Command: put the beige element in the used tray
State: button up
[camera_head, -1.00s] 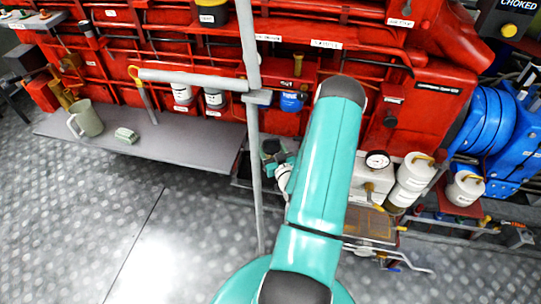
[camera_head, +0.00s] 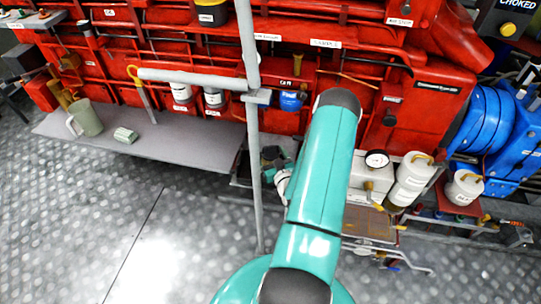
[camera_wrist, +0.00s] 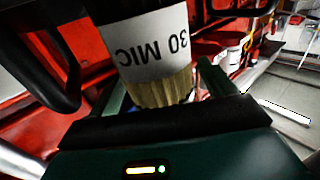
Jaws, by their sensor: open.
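The element (camera_wrist: 160,50) fills the upper middle of the wrist view, with a white band marked "30 MIC" upside down and a beige pleated part below it. My gripper (camera_wrist: 163,72) is open, with one green finger on each side of the element. I cannot tell whether the fingers touch it. In the head view my gripper (camera_head: 276,160) is small and partly behind my arm, above a dark tray (camera_head: 243,182) at the machine's foot. The element is not clear there. A shallow brown tray (camera_head: 370,224) lies further right. I cannot read which is the used tray.
A grey vertical post (camera_head: 254,150) with a crossbar stands close left of my gripper. White canisters (camera_head: 412,180) stand right. The floor in front is clear.

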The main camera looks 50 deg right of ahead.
jog(key=shift+r, duration=0.1)
jog(key=shift+s+r, duration=0.1)
jog(key=shift+s, duration=0.05)
jog(key=v, duration=1.2)
